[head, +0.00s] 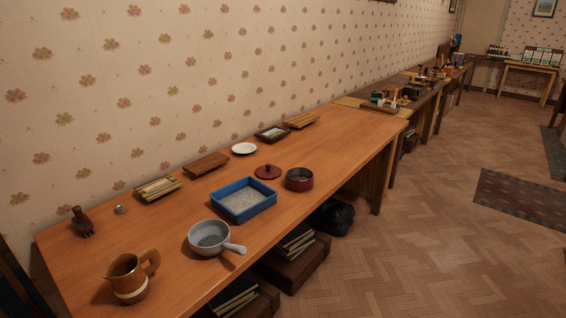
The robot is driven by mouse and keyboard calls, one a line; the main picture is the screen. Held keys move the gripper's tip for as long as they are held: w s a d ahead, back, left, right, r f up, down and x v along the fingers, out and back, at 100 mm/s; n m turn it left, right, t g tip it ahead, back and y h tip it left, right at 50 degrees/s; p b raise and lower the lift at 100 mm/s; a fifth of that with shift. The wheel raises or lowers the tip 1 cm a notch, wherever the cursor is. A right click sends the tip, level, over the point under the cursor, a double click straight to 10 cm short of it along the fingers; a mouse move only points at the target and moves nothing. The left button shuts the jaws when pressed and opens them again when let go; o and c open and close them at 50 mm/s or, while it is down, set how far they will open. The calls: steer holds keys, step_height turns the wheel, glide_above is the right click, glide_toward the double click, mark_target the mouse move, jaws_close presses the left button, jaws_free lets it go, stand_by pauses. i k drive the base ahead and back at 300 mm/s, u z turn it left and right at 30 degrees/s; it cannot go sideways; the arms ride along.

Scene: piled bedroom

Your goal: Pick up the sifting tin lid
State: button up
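The likely sifting tin lid is a flat, round, dark red lid with a small knob (267,172). It lies on the wooden table, knob up, near the middle of the head view. A round dark red tin (299,180) stands open just to its right, with a dark interior. The lid is off the tin and beside it. My gripper is not in view.
A blue tray of pale grains (243,212) stands just in front of the lid. A white saucer (244,148) lies behind it. A grey handled pan (210,238) and brown jug (131,278) stand nearer. The table's (345,146) right part is bare.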

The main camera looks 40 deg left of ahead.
mark_target(268, 171)
steer(key=u, duration=0.6)
steer(key=i, duration=1.1)
steer(key=u, duration=1.05)
steer(key=i, duration=0.2)
steer(key=u, duration=0.1)
